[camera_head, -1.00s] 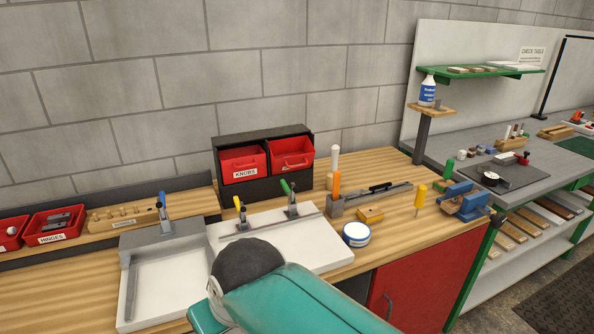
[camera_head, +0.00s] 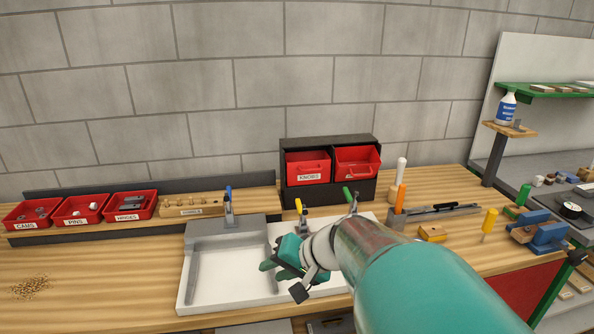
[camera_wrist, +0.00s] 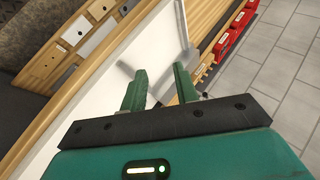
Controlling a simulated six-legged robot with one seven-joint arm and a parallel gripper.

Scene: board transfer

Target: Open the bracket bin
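A black cabinet (camera_head: 330,142) at the back of the bench holds two red bins. The left bin (camera_head: 307,167) is labelled KNOBS. The right bin (camera_head: 357,161) has a front handle, and I cannot read a label on it; no bin in view is readably marked as brackets. The right bin looks tipped forward a little, but how far it is open I cannot tell. My gripper (camera_head: 274,264) is over the white fixture board, in front of and below the cabinet, apart from both bins. In the wrist view my gripper (camera_wrist: 160,86) has its fingers apart with nothing held between them.
Red bins CAMS (camera_head: 28,213), PINS (camera_head: 82,209) and HINGES (camera_head: 130,205) stand at the left.

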